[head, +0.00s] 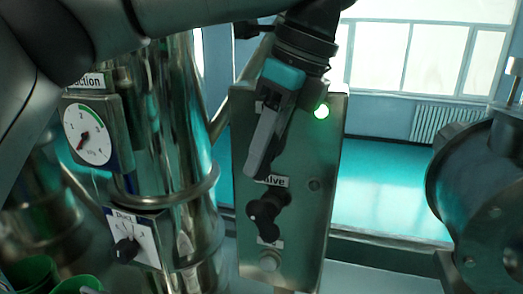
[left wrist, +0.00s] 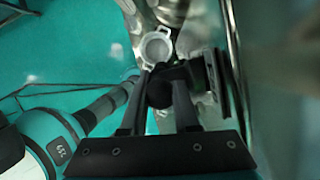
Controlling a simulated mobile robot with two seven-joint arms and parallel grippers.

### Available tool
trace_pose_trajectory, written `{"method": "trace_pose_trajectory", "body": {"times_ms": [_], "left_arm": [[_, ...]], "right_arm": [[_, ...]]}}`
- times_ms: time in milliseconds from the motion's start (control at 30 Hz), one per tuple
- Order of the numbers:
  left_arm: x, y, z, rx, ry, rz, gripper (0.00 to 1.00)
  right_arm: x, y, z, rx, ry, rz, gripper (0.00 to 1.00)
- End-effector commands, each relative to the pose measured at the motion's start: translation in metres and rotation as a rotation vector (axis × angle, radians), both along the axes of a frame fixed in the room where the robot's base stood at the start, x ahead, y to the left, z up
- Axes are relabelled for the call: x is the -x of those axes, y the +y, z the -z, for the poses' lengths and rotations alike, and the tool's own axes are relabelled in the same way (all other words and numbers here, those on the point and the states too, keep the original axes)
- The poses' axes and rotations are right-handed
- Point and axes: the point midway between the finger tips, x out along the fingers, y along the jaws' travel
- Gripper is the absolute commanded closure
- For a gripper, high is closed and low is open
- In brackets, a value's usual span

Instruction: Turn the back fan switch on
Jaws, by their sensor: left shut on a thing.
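A grey control panel (head: 230,205) stands upright in the middle of the head view, with a lit green lamp (head: 321,111) near its top right. My left gripper (head: 258,165) comes down from the top in front of the panel and hides its upper middle part. In the left wrist view my left gripper (left wrist: 160,108) has its fingers close around a dark rounded knob-like part (left wrist: 160,90). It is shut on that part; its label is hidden. A black knob (head: 265,210) sits lower on the panel, below a partly covered label ending in "lve". My right gripper is not in view.
A shiny metal column (head: 165,120) stands left of the panel, with a round gauge (head: 87,134) and a small dial plate (head: 132,240). A large grey cylindrical machine part (head: 475,185) is at the right. Green cups (head: 35,272) are at the lower left.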

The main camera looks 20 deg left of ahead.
Motion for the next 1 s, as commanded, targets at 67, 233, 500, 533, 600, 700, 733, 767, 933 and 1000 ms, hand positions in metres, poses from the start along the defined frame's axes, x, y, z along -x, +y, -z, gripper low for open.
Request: {"method": "trace_pose_trajectory", "body": {"times_ms": [67, 233, 500, 533, 600, 700, 733, 767, 933, 1000], "left_arm": [[-0.0001, -0.0015, -0.0011, -0.063, -0.006, 0.001, 1.0], [0.0, -0.0019, -0.0007, -0.175, -0.01, 0.001, 1.0], [-0.0001, -0.0023, 0.0, -0.282, -0.01, 0.002, 1.0], [-0.0001, -0.0024, 0.0001, -0.288, -0.01, 0.002, 1.0], [-0.0001, -0.0024, 0.0003, -0.299, -0.01, 0.002, 1.0], [0.0, -0.0024, 0.0007, -0.311, -0.01, 0.003, 1.0], [0.0, -0.0023, 0.0008, -0.312, -0.01, 0.002, 1.0], [0.0001, -0.0024, 0.0009, -0.314, -0.01, 0.002, 1.0], [0.0002, -0.0024, 0.0012, -0.315, -0.009, 0.003, 1.0], [0.0002, -0.0023, 0.0013, -0.315, -0.008, 0.004, 1.0]], "right_arm": [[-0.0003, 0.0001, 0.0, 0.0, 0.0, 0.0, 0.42], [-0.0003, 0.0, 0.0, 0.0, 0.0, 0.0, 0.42], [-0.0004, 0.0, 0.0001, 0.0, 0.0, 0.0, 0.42], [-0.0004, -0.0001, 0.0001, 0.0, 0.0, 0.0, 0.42], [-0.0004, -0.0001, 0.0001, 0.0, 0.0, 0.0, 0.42], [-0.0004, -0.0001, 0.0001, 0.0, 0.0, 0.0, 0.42], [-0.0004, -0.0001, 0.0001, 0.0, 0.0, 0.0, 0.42], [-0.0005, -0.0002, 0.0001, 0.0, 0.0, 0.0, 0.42], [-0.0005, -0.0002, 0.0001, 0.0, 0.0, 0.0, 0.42], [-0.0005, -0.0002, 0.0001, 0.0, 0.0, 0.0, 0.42]]}}
